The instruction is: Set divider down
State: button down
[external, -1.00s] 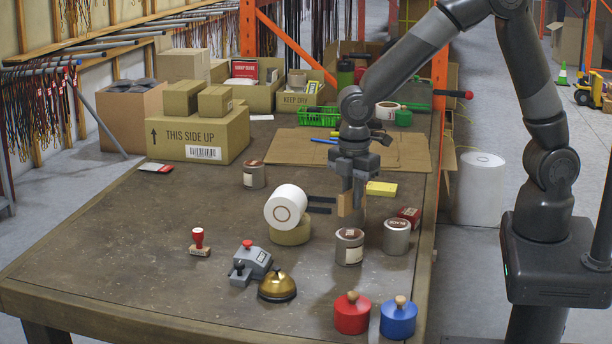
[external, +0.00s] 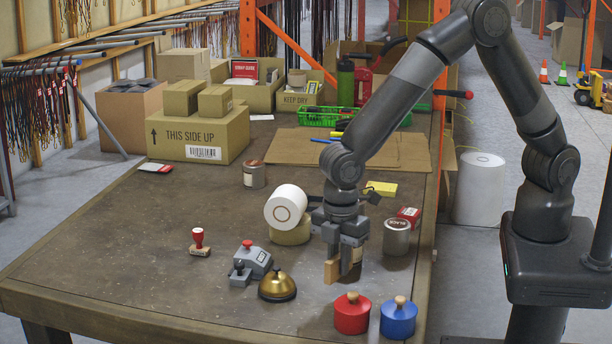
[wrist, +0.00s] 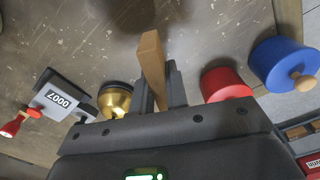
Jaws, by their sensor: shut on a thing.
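The divider (external: 332,270) is a small flat piece of light wood. My gripper (external: 343,266) is shut on it and holds it upright, low over the front right part of the table. In the wrist view the divider (wrist: 153,62) sticks out between the two dark fingers of my gripper (wrist: 160,88). I cannot tell whether its lower edge touches the table. A labelled can right at my gripper is mostly hidden behind the gripper in the external view.
A red pot (external: 352,313) and a blue pot (external: 398,318) stand close in front. A gold bell (external: 277,286) is to the left, and a white roll (external: 286,208) is behind left. A grey can (external: 397,238) stands to the right.

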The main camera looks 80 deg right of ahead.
aim_at(339, 278)
jog(key=shift+f, duration=1.95)
jog(key=shift+f, duration=0.2)
jog(key=c, duration=1.4)
grip_release()
jog(key=shift+c, duration=0.2)
notch_tip(339, 278, up, 12)
jog(key=shift+r, duration=0.2)
